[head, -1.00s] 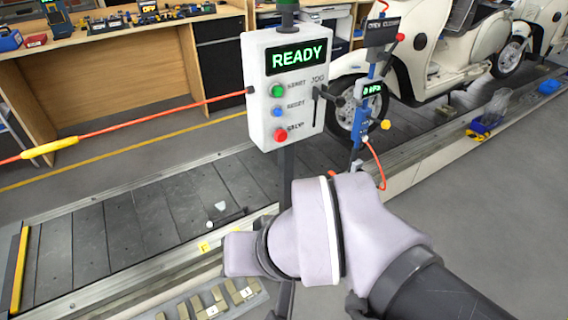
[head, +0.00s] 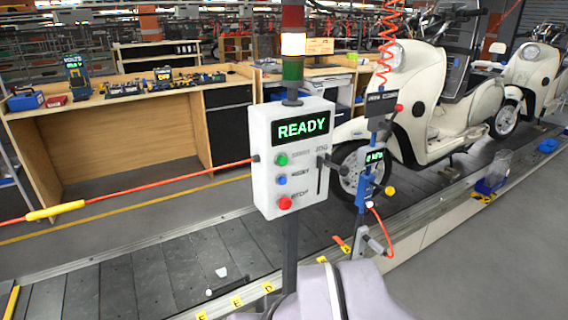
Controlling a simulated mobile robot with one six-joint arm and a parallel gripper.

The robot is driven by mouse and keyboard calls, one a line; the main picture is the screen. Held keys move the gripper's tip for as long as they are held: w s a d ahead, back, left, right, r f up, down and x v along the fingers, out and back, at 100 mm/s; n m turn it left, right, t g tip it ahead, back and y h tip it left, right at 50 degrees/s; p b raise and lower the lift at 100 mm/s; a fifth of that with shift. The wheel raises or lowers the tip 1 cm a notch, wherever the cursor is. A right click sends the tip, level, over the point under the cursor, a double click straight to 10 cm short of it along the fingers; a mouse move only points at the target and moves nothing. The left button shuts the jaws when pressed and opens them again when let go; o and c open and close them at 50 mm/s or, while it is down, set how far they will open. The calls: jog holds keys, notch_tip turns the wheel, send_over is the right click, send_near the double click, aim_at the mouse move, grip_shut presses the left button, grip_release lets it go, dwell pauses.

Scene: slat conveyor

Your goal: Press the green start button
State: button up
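The green start button (head: 282,160) is the top one of three on a white control box (head: 265,190) on a post, in the middle of the head view. A blue button (head: 282,180) and a red stop button (head: 285,202) sit below it. The box's display (head: 303,127) reads READY in green. A jog lever (head: 334,162) is on the box's right side. Part of my arm shows at the bottom edge, below the box. My gripper is not in view.
A red-white-green signal tower (head: 292,45) rises above the box. An orange cord (head: 140,200) with a yellow grip runs left from it. A blue tool (head: 366,185) hangs to its right. Cream scooters (head: 420,100) stand on the slat conveyor (head: 150,275). A wooden bench (head: 150,95) stands behind.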

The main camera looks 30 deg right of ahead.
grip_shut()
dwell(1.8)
